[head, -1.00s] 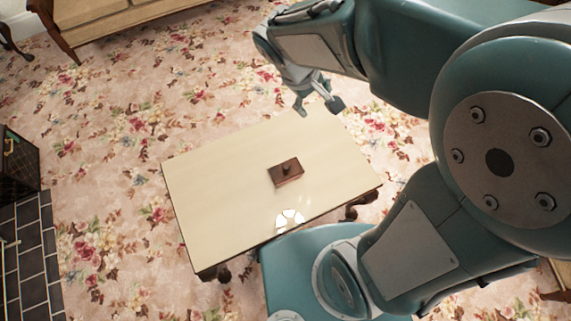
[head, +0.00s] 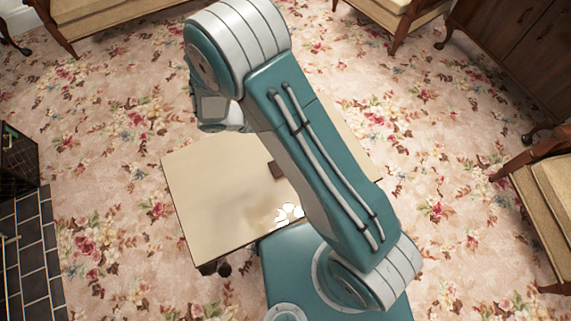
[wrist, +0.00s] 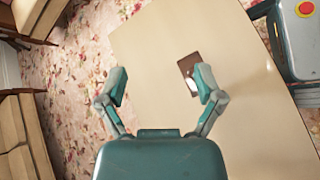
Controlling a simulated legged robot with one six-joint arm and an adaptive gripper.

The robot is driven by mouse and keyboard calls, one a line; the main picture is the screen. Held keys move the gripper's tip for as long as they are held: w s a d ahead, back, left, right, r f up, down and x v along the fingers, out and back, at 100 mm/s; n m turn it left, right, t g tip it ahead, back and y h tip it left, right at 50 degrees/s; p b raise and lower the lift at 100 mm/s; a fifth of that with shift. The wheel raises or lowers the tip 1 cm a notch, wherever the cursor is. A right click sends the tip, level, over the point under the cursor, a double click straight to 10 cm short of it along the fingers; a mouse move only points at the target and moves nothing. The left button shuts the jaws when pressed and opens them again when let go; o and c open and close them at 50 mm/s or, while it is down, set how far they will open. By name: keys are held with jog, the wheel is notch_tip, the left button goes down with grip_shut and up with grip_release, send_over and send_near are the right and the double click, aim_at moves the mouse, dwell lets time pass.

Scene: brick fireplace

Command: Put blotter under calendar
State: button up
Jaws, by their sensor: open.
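The blotter, a small brown block (head: 277,170), lies on the cream tabletop (head: 205,185). In the head view my arm hides part of it. The blotter also shows in the wrist view (wrist: 186,62), beyond my right fingertip, which overlaps its near end in the picture. My gripper (wrist: 161,84) is open and empty above the tabletop, its two fingers wide apart. I see no calendar in either view.
White bright patches on the tabletop (head: 288,213) look like reflections. The rest of the visible tabletop is bare. Armchairs (head: 545,185) and a wooden cabinet (head: 515,45) stand on the right, a dark-tiled hearth (head: 30,250) on the left. Flowered carpet surrounds the table.

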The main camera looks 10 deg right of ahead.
jog(key=s+a+f+n+t+h, duration=0.1)
jog(key=a+f+n, duration=0.15)
jog(key=f, duration=0.35)
jog(key=a+f+n+t, duration=0.1)
jog(key=f+n+t, duration=0.15)
jog(key=f, duration=0.35)
jog(key=n+t, duration=0.3)
jog(key=n, duration=0.3)
send_over(276, 176)
jog(key=s+a, duration=0.2)
jog(key=a, duration=0.1)
jog(key=shift+g, duration=0.25)
notch_tip(276, 176, down, 12)
jog(key=shift+s+a+f, duration=0.1)
jog(key=shift+s+a, duration=0.05)
jog(key=x, duration=0.4)
jog(key=shift+f, duration=0.1)
jog(key=shift+w+x, duration=0.15)
jog(key=shift+x, duration=1.55)
jog(key=shift+w+x, duration=0.15)
jog(key=shift+x, duration=1.5)
jog(key=shift+a, duration=0.2)
grip_shut()
